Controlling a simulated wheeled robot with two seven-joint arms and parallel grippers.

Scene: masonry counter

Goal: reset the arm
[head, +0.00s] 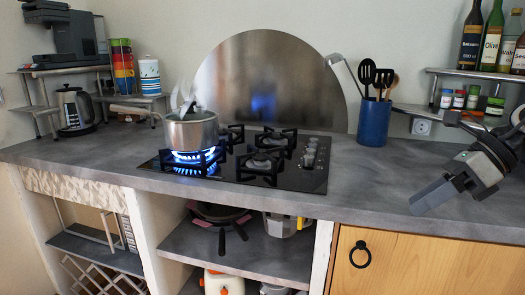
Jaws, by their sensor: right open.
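My right gripper (438,195) is in the head view at the right, above the counter's front edge. Its jaws are apart and nothing is between them. Its arm comes in from the right edge of the picture. My left gripper is not in view. The grey counter (95,160) runs across the picture. A blue flame (195,156) burns under the pot.
A blue utensil holder (374,122) stands behind my right gripper, to its left. A small shelf with bottles (490,40) and spice jars (472,97) is at the back right. A kettle (74,108) stands at the left. The counter between hob and right gripper is clear.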

